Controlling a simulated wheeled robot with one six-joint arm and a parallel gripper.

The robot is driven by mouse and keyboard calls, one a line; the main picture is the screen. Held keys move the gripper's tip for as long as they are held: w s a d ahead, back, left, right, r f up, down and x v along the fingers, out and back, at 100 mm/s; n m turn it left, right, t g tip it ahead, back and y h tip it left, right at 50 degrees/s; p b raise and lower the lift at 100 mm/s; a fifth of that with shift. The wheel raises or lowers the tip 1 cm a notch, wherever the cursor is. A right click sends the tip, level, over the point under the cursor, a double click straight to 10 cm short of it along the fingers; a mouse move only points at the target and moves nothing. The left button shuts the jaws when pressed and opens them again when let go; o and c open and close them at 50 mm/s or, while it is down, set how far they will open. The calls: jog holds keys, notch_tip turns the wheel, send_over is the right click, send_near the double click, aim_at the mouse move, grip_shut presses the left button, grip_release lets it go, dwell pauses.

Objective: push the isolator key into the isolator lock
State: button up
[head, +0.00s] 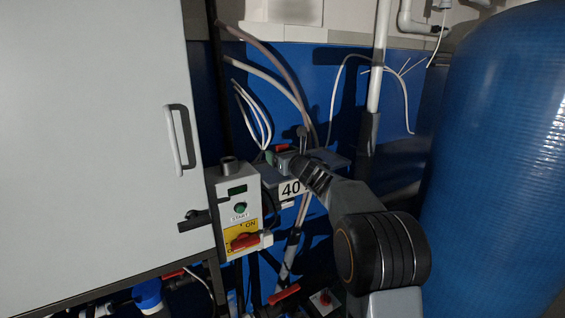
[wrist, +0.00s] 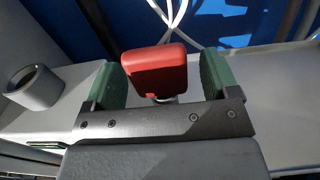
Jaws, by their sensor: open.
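The isolator key shows in the wrist view as a red block-shaped head (wrist: 154,72) with a short metallic piece below it. It sits between the two green-padded fingers of my gripper (wrist: 160,80). A hollow grey cylinder (wrist: 36,87), possibly the isolator lock, stands left of the gripper. It also shows on top of the control box (head: 229,164).
The control box (head: 238,211) carries a green START button and a red rotary switch (head: 244,241). A white cabinet (head: 90,120) fills the left. A big blue tank (head: 507,160) stands at the right. Pale cables (head: 270,65) hang behind the shelf (head: 330,157).

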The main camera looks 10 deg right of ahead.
jog(key=shift+c, duration=0.5)
jog(key=c, duration=0.9)
jog(key=shift+c, duration=0.2)
jog(key=shift+r, duration=0.15)
